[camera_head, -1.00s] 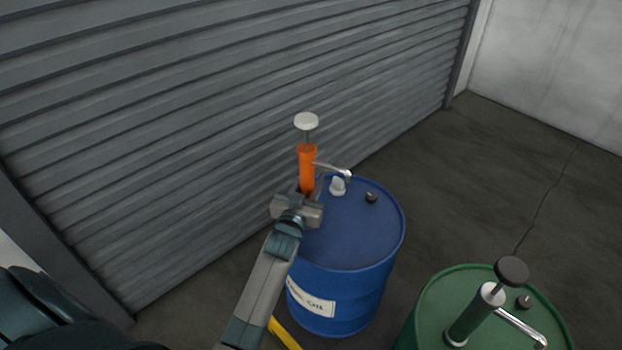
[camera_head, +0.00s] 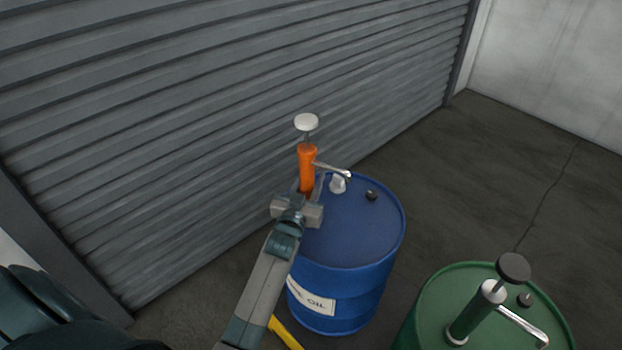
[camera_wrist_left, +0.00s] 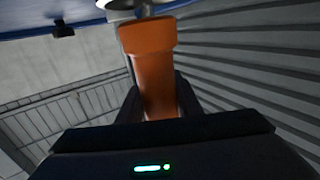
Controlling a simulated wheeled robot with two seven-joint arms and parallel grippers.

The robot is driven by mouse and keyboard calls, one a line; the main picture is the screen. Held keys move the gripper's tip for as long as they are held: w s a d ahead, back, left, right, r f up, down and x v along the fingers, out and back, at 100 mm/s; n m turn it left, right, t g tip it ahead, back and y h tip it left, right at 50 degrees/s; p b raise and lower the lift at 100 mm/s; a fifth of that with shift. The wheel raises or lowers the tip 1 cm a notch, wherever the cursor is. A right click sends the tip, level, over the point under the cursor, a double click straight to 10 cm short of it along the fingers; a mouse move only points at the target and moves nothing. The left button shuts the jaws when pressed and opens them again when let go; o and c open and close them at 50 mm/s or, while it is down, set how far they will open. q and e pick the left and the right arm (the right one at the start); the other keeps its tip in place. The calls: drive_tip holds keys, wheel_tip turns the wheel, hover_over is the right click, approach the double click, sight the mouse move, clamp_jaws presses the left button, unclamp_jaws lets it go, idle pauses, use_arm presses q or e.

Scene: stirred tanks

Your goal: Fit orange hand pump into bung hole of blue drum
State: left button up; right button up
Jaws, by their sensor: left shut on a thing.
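The orange hand pump (camera_head: 306,168) stands upright in the head view, with a white knob on top and a pale spout pointing right. My left gripper (camera_head: 304,200) is shut on the orange body, which also fills the middle of the left wrist view (camera_wrist_left: 155,70). The blue drum (camera_head: 345,235) stands behind and right of the gripper. Its lid carries a white fitting (camera_head: 338,185) and a small dark cap (camera_head: 371,195). The pump's lower end is hidden by my gripper, so I cannot tell whether it touches the lid. My right gripper is not in view.
A green drum (camera_head: 425,325) with a dark-knobbed pump (camera_head: 480,309) stands at the lower right. A grey corrugated shutter (camera_head: 180,130) rises close behind the blue drum. A yellow bar (camera_head: 285,333) shows low beside it. The floor at right is clear.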

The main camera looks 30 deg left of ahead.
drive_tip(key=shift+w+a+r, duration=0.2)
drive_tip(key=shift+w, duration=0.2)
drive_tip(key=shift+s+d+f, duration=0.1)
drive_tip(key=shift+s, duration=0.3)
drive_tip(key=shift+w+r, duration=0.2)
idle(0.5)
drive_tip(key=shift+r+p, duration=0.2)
drive_tip(key=shift+p, duration=0.2)
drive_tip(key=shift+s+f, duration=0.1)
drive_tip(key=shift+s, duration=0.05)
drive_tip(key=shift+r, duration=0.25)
idle(0.4)
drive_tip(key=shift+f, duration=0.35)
idle(0.6)
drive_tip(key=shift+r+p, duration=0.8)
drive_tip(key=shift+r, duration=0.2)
idle(3.3)
